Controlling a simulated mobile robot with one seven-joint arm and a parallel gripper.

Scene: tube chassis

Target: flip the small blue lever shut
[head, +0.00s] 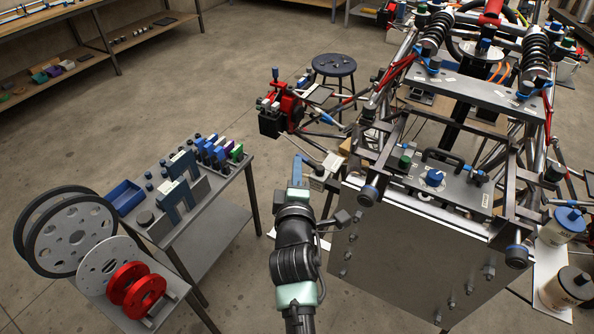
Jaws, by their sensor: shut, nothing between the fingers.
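A small blue lever-like bar (330,117) sticks out beside the red hub assembly (289,105) on the chassis's left side. It appears above my gripper in the picture, with a visible gap between them. I cannot tell for certain that this bar is the task's lever, or how far it is turned.
A grey bench (222,181) with blue blocks and fixtures stands left. Large wheel rims (68,235) and red discs (145,297) are at lower left. A dark stool (334,65) stands behind the hub. Chassis tubes crowd the right; open floor lies between bench and chassis.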

